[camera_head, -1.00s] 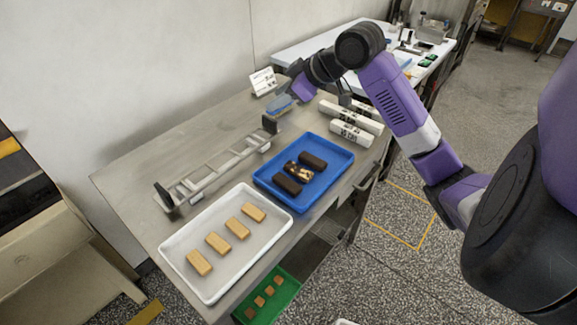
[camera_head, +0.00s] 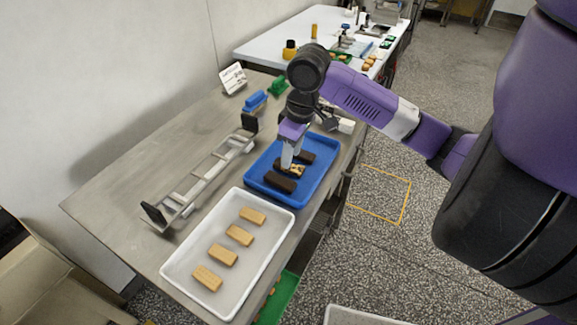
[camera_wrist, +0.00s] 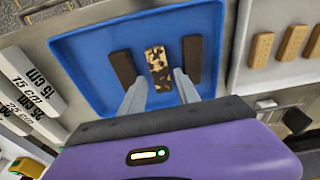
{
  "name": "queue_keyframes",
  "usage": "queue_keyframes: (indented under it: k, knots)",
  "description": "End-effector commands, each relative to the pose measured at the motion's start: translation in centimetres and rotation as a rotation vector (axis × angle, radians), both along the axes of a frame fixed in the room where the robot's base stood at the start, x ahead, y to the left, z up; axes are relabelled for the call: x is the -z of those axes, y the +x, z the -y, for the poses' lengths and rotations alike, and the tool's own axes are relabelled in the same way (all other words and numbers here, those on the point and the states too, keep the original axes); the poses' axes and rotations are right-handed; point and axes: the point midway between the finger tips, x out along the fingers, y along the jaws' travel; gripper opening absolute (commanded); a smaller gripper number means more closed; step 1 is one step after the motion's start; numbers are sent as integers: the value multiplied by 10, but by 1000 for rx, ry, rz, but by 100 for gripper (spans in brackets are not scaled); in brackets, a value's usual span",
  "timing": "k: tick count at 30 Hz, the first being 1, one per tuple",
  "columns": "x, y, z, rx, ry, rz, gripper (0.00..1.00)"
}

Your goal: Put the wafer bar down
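A dark bar with pale patches (camera_head: 297,171), perhaps the wafer bar partly coated, lies in the blue tray (camera_head: 325,190) between two dark brown bars (camera_head: 280,183). In the wrist view the patchy bar (camera_wrist: 158,60) lies flat between the dark bars. My gripper (camera_head: 288,167) points down over the tray at this bar. In the wrist view my gripper (camera_wrist: 160,76) has its fingers apart, one on each side of the bar's near end, with small gaps showing. Whether the tips reach down beside it is unclear.
A white tray (camera_head: 176,272) with several plain wafer bars (camera_head: 240,235) stands nearer me. A metal rack (camera_head: 205,175) lies to the left. Blue (camera_head: 254,101) and green (camera_head: 277,88) items and a sign card (camera_head: 232,78) stand behind.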

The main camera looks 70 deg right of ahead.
Motion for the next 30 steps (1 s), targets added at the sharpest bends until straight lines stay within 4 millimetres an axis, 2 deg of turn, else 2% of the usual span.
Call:
queue_keyframes:
  k: [4, 9, 28, 29, 30]
  knots:
    - [21, 3, 1, 1, 2, -2, 38]
    - [34, 6, 1, 0, 1, 1, 38]
    - [38, 6, 1, 0, 1, 1, 38]
    - [38, 6, 1, 0, 1, 1, 36]
    - [37, 6, 1, -1, 1, 1, 28]
